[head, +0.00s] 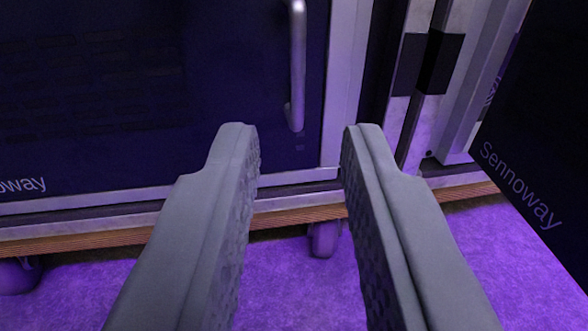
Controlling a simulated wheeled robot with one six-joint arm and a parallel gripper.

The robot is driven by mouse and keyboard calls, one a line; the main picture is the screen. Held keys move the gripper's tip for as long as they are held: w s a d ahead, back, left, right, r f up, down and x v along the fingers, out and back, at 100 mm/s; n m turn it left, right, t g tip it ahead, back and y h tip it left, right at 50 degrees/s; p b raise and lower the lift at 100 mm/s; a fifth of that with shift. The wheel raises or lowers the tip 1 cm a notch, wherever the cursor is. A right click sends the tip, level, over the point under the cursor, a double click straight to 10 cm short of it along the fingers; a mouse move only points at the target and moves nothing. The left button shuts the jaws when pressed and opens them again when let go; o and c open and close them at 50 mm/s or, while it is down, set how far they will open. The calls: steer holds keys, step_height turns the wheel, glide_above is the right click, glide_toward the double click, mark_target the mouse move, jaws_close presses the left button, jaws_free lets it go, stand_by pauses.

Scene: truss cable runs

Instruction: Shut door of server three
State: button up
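My gripper (301,135) is open and empty, with its two grey fingers pointing forward toward the cabinets. A dark cabinet door (200,95) with a silver vertical handle (297,75) fills the left and appears shut in its frame. The handle lies beyond the gripper, in line with the gap between the fingers. At the right, a dark panel (545,110) marked "Sennoway" stands at an angle out from the cabinets and looks like a door standing open. No server number shows, so I cannot tell which is server three.
A metal post with a black hinge or latch block (440,62) stands between the door and the angled panel. The cabinets rest on a wooden-edged base (290,211) with castors (324,240). The purple-lit floor (290,285) in front is clear.

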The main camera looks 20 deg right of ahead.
steer(key=shift+v, duration=2.15)
steer(key=shift+d, duration=0.1)
